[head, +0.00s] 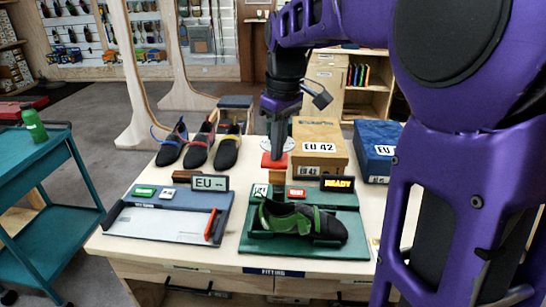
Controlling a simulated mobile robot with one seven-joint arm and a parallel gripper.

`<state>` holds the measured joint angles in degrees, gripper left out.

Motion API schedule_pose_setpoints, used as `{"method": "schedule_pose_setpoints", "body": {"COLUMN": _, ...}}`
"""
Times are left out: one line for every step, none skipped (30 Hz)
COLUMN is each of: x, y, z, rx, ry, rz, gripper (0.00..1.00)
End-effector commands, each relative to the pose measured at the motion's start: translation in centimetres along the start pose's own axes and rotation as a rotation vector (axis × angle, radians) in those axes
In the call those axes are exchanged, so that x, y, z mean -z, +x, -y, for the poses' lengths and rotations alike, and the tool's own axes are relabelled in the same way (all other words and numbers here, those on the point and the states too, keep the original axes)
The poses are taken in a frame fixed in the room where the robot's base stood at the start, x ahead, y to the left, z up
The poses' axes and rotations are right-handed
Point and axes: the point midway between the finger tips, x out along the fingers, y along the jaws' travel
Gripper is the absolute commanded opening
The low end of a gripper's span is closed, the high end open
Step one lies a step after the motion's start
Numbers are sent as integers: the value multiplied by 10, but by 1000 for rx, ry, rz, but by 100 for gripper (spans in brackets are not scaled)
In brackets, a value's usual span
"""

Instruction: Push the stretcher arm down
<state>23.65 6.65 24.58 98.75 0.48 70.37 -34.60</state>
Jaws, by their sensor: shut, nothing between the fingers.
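The shoe stretcher is a green base (257,243) at the front right of the table. A dark shoe with green trim (302,222) lies in it, toe to the right. My gripper (278,156) is shut and empty, pointing down at the red piece. I cannot tell whether they touch. My gripper hides part of the upright.
A measuring tray (160,222) with a red slider and an EU display (209,183) lies left. Several shoes (199,148) stand behind it. An EU 42 box (319,147) and a blue box (377,147) stand back right. A teal cart (40,190) is far left.

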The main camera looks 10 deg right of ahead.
Motion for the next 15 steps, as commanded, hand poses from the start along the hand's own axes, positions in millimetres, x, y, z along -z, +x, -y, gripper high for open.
{"method": "schedule_pose_setpoints", "body": {"x": -2, "y": 13, "z": 0, "rx": 2, "ry": 0, "rz": 2, "gripper": 0}}
{"method": "schedule_pose_setpoints", "body": {"x": -2, "y": 16, "z": 0, "rx": 2, "ry": 0, "rz": 1, "gripper": 0}}
{"method": "schedule_pose_setpoints", "body": {"x": -2, "y": 21, "z": 0, "rx": 2, "ry": 0, "rz": 2, "gripper": 0}}
{"method": "schedule_pose_setpoints", "body": {"x": -3, "y": 25, "z": 0, "rx": 2, "ry": 0, "rz": 2, "gripper": 0}}
{"method": "schedule_pose_setpoints", "body": {"x": -3, "y": 29, "z": 0, "rx": 3, "ry": 0, "rz": 3, "gripper": 0}}
{"method": "schedule_pose_setpoints", "body": {"x": -4, "y": 34, "z": 1, "rx": 3, "ry": 0, "rz": 3, "gripper": 0}}
{"method": "schedule_pose_setpoints", "body": {"x": -4, "y": 38, "z": 1, "rx": 3, "ry": -1, "rz": 3, "gripper": 0}}
{"method": "schedule_pose_setpoints", "body": {"x": -4, "y": 41, "z": 1, "rx": 3, "ry": -1, "rz": 3, "gripper": 0}}
{"method": "schedule_pose_setpoints", "body": {"x": -5, "y": 46, "z": 1, "rx": 3, "ry": -1, "rz": 3, "gripper": 0}}
{"method": "schedule_pose_setpoints", "body": {"x": -5, "y": 49, "z": 1, "rx": 3, "ry": -1, "rz": 3, "gripper": 0}}
{"method": "schedule_pose_setpoints", "body": {"x": -6, "y": 53, "z": 1, "rx": 3, "ry": -1, "rz": 3, "gripper": 0}}
{"method": "schedule_pose_setpoints", "body": {"x": -6, "y": 58, "z": 1, "rx": 3, "ry": -1, "rz": 3, "gripper": 0}}
{"method": "schedule_pose_setpoints", "body": {"x": -7, "y": 61, "z": 1, "rx": 3, "ry": -1, "rz": 3, "gripper": 0}}
{"method": "schedule_pose_setpoints", "body": {"x": -7, "y": 65, "z": 1, "rx": 4, "ry": 0, "rz": 4, "gripper": 0}}
{"method": "schedule_pose_setpoints", "body": {"x": -8, "y": 70, "z": 1, "rx": 3, "ry": 0, "rz": 4, "gripper": 0}}
